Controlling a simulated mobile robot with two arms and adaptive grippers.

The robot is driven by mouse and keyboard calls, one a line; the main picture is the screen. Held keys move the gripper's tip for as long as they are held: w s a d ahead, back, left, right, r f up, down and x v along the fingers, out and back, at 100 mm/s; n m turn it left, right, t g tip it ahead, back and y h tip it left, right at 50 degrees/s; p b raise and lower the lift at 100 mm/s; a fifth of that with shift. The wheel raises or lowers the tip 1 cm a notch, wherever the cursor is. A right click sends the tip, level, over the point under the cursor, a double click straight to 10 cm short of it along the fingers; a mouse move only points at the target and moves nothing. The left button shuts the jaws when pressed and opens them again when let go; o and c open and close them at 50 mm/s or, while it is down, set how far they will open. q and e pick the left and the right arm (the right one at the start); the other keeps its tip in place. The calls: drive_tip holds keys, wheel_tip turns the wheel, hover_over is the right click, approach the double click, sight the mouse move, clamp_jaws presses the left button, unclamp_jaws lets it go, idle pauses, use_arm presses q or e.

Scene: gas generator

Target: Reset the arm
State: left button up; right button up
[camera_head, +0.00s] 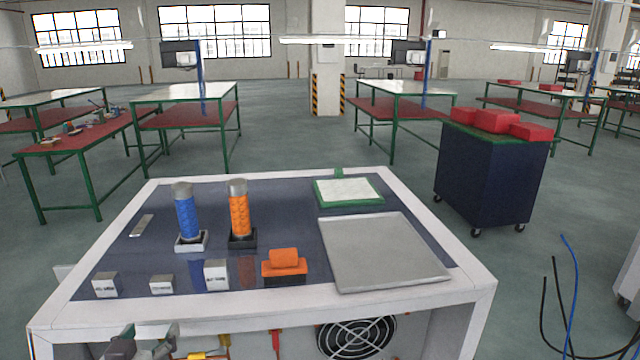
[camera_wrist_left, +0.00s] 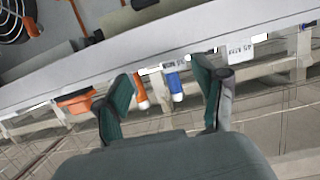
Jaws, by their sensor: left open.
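My left gripper (camera_head: 143,346) shows at the bottom left of the head view, low at the front edge of the generator cabinet (camera_head: 300,312). In the left wrist view its two green-padded fingers (camera_wrist_left: 163,92) are spread apart, with nothing held between them. Beyond the fingers, that tilted view shows the cabinet's white front rail (camera_wrist_left: 110,70), an orange cylinder (camera_wrist_left: 140,92) and a blue cylinder (camera_wrist_left: 176,86). In the head view, the blue cylinder (camera_head: 187,218) and orange cylinder (camera_head: 239,212) stand upright on the dark top. My right gripper is not in view.
The top also holds an orange block (camera_head: 284,265), several small white blocks (camera_head: 216,274), a grey plate (camera_head: 380,252) and a green-framed panel (camera_head: 348,191). A fan (camera_head: 356,339) is in the front face. A dark cart (camera_head: 490,175) with red boxes stands behind right, with open floor between.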

use_arm(q)
drive_tip(key=s+d+f+m+g+h, duration=0.2)
drive_tip(key=s+d+f+g, duration=0.4)
drive_tip(key=s+f, duration=0.45)
drive_tip(key=s+d+f+m+g+h, duration=0.1)
drive_tip(key=s+d+f+m+g, duration=0.1)
drive_tip(key=s+d+f+g, duration=0.65)
drive_tip(key=s+a+f+t+b, duration=0.1)
drive_tip(key=s+f, duration=0.2)
drive_tip(key=f, duration=1.3)
drive_tip(key=s+a+f+t+b, duration=0.1)
drive_tip(key=s+f+b, duration=0.1)
drive_tip(key=f, duration=1.4)
drive_tip(key=s+a+f+g+b, duration=0.1)
drive_tip(key=s+a+f, duration=0.1)
drive_tip(key=s+f, duration=1.4)
drive_tip(key=shift+a+f+m, duration=0.2)
drive_tip(key=shift+a+m, duration=0.1)
